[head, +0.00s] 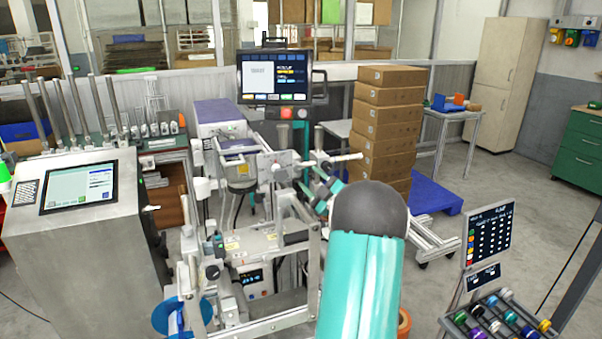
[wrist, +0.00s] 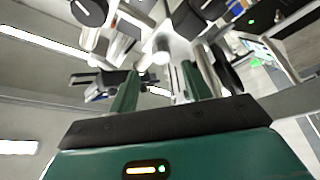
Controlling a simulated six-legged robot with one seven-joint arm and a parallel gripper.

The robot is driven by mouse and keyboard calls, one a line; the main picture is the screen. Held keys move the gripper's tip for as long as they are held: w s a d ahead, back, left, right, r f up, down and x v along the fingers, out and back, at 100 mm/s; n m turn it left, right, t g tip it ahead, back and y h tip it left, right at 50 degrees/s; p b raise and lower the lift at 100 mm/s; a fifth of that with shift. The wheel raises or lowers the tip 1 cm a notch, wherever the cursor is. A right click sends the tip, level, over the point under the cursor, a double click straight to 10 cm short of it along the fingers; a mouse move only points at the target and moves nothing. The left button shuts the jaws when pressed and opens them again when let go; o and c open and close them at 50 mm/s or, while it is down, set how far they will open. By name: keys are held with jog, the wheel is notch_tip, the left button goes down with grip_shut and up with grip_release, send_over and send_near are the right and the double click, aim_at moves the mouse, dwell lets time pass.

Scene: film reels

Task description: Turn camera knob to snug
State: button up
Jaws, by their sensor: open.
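My gripper (wrist: 157,76) shows in the wrist view with two green fingers apart and nothing held between them. Beyond the fingertips, round black knobs with white marker lines sit on pale machine parts: one at upper left (wrist: 88,12) and one at top centre (wrist: 209,6). I cannot tell which is the camera knob. In the head view, my gripper (head: 322,190) is small and partly hidden by my teal arm's dark joint, near the right side of the labelling machine frame (head: 282,232). Contact with a knob cannot be seen.
A grey console with a screen (head: 78,189) stands at left. A monitor (head: 274,77) rises behind the machine. Stacked cardboard boxes (head: 388,120) stand behind my arm. A rack of coloured spools (head: 500,318) is at lower right. Metal rails crowd the gripper.

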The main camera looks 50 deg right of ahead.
aim_at(298, 169)
jog(key=x, duration=0.4)
jog(key=shift+w, duration=0.15)
jog(key=shift+r, duration=0.1)
jog(key=shift+w, duration=0.4)
jog(key=shift+s, duration=0.15)
jog(key=shift+d, duration=0.1)
jog(key=c, duration=1)
